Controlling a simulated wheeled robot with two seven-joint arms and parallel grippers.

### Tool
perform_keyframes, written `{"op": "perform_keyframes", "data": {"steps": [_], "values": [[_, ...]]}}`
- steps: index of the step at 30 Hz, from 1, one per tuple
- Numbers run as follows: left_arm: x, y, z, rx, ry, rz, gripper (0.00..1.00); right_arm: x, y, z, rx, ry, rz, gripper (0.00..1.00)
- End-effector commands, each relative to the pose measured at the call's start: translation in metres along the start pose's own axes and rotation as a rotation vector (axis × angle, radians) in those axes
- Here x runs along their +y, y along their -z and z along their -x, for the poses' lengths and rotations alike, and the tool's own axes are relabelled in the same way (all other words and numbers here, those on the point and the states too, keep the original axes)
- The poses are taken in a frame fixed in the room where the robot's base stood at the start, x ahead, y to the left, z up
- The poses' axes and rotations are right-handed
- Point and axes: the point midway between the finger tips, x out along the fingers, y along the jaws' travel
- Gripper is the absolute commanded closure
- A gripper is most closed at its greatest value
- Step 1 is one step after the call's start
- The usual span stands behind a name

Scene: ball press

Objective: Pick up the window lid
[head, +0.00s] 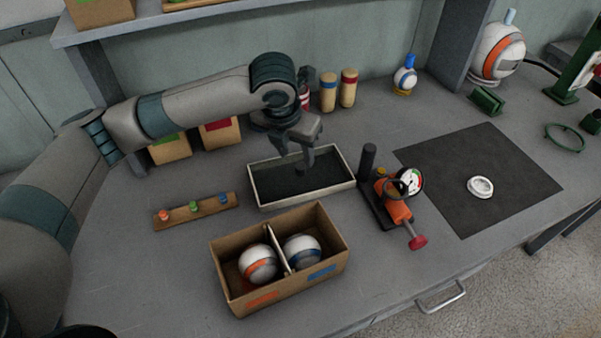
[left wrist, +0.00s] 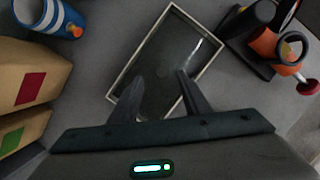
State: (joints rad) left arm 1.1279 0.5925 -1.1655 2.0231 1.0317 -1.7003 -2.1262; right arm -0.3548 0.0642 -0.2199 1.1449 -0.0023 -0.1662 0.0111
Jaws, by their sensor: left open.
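My left gripper (head: 305,160) hangs over the shallow tray (head: 263,201) with a pale rim and dark floor. In the left wrist view its two fingers (left wrist: 159,82) are apart with nothing held between them, over the tray (left wrist: 120,88). A faint glint shows on the tray's dark floor, but I cannot make out a clear lid there. A small white round piece (head: 480,187) with a raised ring lies on the dark mat at the right, well away from the gripper; I cannot tell whether it is the window lid. My right gripper is not in view.
An orange press with a gauge (head: 398,208) stands right of the tray. An open cardboard box (head: 236,292) holding two striped balls is in front. A wooden strip with coloured pegs (head: 196,212) lies left. The dark mat (head: 450,165) is mostly clear.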

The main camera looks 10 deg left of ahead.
Motion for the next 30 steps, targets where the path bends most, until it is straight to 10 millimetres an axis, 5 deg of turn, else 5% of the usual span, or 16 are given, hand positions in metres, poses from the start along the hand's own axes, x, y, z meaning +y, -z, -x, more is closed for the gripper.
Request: {"op": "perform_keyframes", "data": {"steps": [15, 30], "values": [[-0.003, 0.003, -0.049, 0.002, 0.0, 0.0, 0.57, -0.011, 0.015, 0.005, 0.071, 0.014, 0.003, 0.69], [-0.003, 0.003, -0.051, 0.0, 0.0, 0.0, 0.57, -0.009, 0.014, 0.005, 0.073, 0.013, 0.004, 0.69]]}}
